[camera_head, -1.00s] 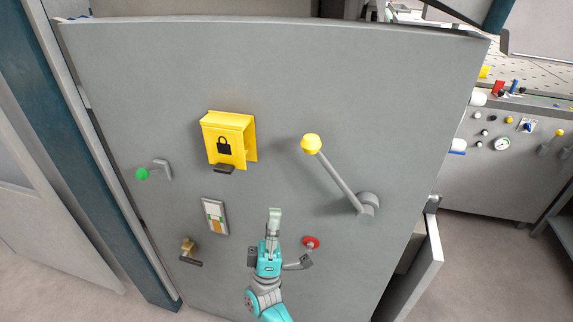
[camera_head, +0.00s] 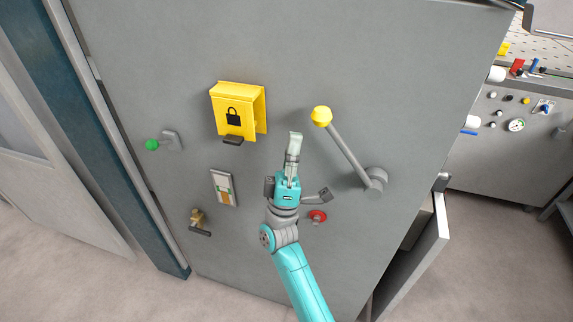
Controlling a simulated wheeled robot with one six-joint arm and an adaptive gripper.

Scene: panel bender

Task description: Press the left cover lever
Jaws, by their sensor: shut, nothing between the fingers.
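A yellow cover (camera_head: 230,98) with a padlock symbol is mounted on the upper middle of the grey panel. A small dark lever (camera_head: 233,141) sticks out at the cover's lower edge. My gripper (camera_head: 295,140) is shut and empty, pointing up the picture. It is to the right of the dark lever, at about the same height in the picture, and apart from it. How far its tips are from the panel is hard to tell. What lies under the cover is hidden.
A green-knobbed handle (camera_head: 153,145), a switch plate (camera_head: 223,188) and a brass lock with a dark handle (camera_head: 199,222) are left. A red knob (camera_head: 318,216) is beside my arm.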

